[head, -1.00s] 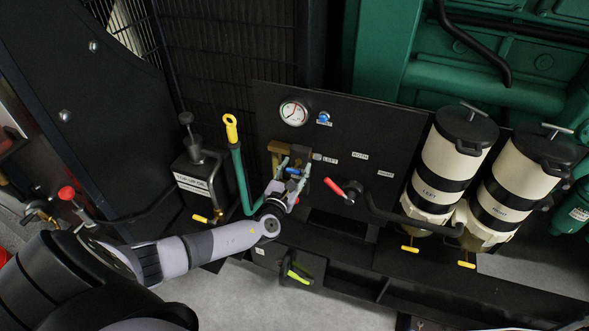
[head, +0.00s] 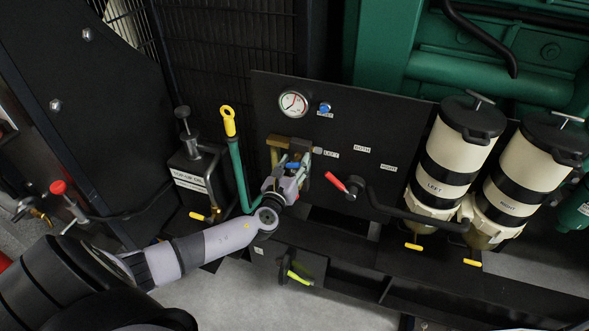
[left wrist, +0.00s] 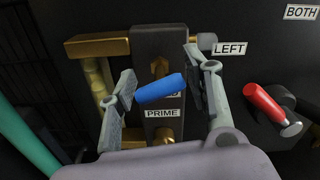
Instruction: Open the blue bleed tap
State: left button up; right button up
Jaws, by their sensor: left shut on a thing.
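The blue tap (left wrist: 160,88) is a short blue lever on a dark block with brass fittings, just above a PRIME label, in the left wrist view. Its lever lies slightly tilted, right end higher. In the head view the blue tap (head: 293,165) is small and partly hidden by my gripper. My left gripper (head: 285,177) reaches it from below and is shut on the blue lever. In the left wrist view the left finger is at the lever's left end and the right finger stands beyond its right end. My right gripper is not in view.
A black panel (head: 350,120) carries a gauge (head: 293,103), a small blue knob (head: 324,107) and a red-handled lever (head: 337,182). A yellow-topped green dipstick tube (head: 236,160) stands close left of my gripper. Two cream filters (head: 450,165) (head: 515,185) stand at the right.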

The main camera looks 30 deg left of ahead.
pick_arm(q)
jog(key=n+b, duration=0.1)
jog(key=n, duration=0.1)
jog(key=n+b, duration=0.2)
jog(key=shift+f+n, duration=0.2)
jog(key=shift+n, duration=0.2)
jog(key=n+b, duration=0.3)
jog(key=n, duration=0.1)
jog(key=shift+n, duration=0.3)
jog(key=n+b, duration=0.1)
jog(key=n, duration=0.3)
jog(key=shift+r, duration=0.1)
jog(key=shift+n+b, duration=0.3)
jog(key=shift+n, duration=2.2)
jog(key=o, duration=1.1)
jog(key=shift+r, duration=0.1)
jog(key=shift+s, duration=0.1)
